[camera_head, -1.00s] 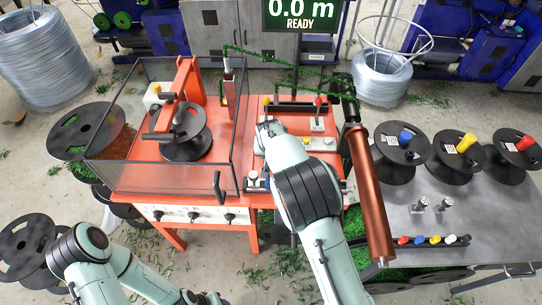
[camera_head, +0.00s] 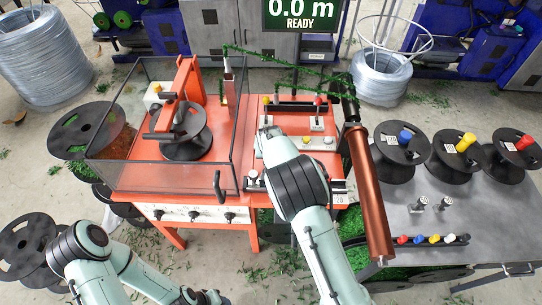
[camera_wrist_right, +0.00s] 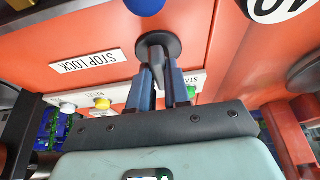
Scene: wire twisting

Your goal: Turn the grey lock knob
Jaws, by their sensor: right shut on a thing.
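The grey lock knob (camera_wrist_right: 158,50) stands on the orange panel in the right wrist view, beside a white "STOP LOCK" label (camera_wrist_right: 88,62). My right gripper (camera_wrist_right: 161,72) is shut on the knob, one blue-grey finger on each side of its stem. In the head view my right arm covers the knob and the gripper. Only the forearm of my left arm shows at the lower left; its gripper is outside the frame.
A blue ball (camera_wrist_right: 146,5) is close beyond the knob. Yellow (camera_wrist_right: 103,104) and green (camera_wrist_right: 191,91) buttons lie nearby. A clear guard box (camera_head: 112,175) stands left of my right arm, a copper-coloured roller (camera_head: 370,195) right of it. The display (camera_head: 300,13) reads "0.0 m READY".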

